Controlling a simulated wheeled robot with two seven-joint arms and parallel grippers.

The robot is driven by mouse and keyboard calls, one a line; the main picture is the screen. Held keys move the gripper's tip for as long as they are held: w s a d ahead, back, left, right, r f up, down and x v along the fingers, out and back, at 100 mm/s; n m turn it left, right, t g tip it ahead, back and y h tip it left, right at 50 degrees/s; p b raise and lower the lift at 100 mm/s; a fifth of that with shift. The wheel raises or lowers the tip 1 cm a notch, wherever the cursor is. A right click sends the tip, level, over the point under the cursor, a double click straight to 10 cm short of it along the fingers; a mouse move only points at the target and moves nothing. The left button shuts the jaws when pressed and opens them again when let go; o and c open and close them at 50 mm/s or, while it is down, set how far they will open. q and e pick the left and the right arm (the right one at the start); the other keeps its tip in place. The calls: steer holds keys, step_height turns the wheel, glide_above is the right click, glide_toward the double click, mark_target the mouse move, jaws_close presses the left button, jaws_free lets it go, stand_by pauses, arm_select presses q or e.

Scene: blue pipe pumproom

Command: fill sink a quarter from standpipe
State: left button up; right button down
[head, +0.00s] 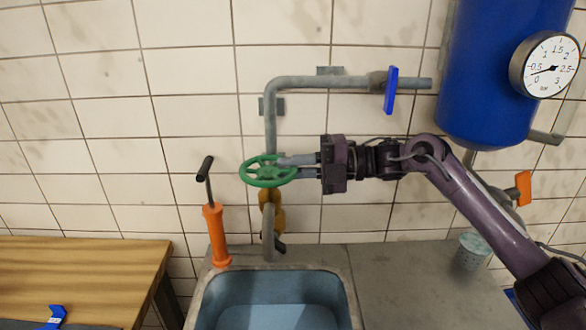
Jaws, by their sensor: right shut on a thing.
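The grey standpipe (270,125) runs down the tiled wall to a spout above the sink. A green handwheel (262,178) sits on it, over a yellow valve body (272,212). My right gripper (290,167) comes from the right and is shut on the right rim of the handwheel. The sink (350,300) stands below, cut off by the bottom edge. A pale blue surface shows inside it; I cannot tell its level. No running stream is clear at the spout. My left gripper is not in view.
An orange hand pump (216,235) stands at the sink's back left corner. A blue lever (391,90) is on the upper pipe. A blue tank (490,110) with a gauge (549,66) hangs right. A perforated cup (471,252) stands on the grey counter (395,262). A wooden bench (80,265) is left.

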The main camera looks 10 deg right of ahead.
steer(key=c, duration=1.5)
jaws_free()
steer(key=shift+s, duration=0.1)
